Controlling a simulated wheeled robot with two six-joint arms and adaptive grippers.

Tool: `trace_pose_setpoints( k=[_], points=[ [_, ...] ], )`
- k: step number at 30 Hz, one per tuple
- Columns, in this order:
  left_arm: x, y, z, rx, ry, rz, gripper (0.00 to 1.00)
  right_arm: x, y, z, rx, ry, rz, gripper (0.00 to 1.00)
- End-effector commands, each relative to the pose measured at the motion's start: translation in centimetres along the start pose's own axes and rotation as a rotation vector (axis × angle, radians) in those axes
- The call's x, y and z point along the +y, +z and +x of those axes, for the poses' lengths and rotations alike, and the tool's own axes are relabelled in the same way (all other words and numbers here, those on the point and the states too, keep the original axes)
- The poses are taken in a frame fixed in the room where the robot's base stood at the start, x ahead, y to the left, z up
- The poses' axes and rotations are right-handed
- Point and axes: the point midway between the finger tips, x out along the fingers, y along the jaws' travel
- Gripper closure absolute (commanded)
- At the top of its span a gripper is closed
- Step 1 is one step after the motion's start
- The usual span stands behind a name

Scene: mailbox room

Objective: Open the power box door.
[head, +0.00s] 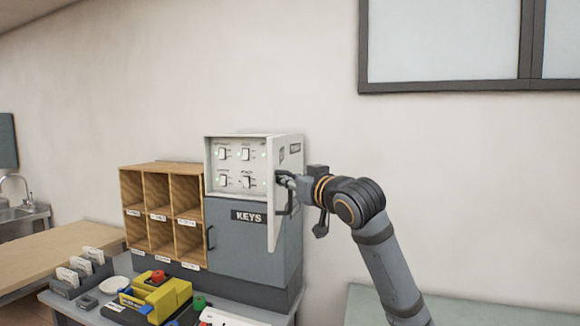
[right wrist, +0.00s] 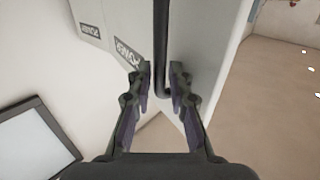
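The power box (head: 235,165) is a white box on top of a grey key cabinet, its front showing several switches and small green lights. Its white door (head: 273,228) stands swung outward at the right side, seen nearly edge-on in the head view. The door's dark bar handle (head: 288,205) also shows in the right wrist view (right wrist: 161,45). My left gripper is not in view.
The grey key cabinet (head: 240,258) has its own handle on the left. A wooden pigeonhole shelf (head: 158,170) stands left of it. Yellow and red items (head: 160,295) lie on the counter in front. A wall window (head: 440,45) is at upper right.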

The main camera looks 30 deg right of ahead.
Motion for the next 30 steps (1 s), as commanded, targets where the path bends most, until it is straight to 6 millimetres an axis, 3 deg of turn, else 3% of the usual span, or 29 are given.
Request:
trace_pose_setpoints(
  k=[1,6,10,15,20,21,30],
  points=[
    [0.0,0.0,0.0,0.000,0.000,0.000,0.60,-0.1,-1.6,-0.1,0.013,-0.001,0.005,0.81],
    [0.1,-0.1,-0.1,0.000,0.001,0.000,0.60,0.0,-5.4,-0.3,0.024,0.001,0.003,0.81],
    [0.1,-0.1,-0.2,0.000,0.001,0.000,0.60,0.1,-7.1,-0.4,0.022,0.005,0.002,0.81],
    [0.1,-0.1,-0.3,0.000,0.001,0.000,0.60,0.1,-7.9,-0.5,0.021,0.007,0.000,0.81],
    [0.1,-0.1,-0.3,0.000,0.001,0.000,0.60,0.1,-8.0,-0.6,0.022,0.008,-0.001,0.81],
    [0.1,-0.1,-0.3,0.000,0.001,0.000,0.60,0.8,-1.4,-0.8,-0.261,0.042,0.000,0.81],
    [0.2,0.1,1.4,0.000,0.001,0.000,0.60,2.2,-0.9,-2.2,-0.260,0.042,-0.001,0.81]
  ],
)
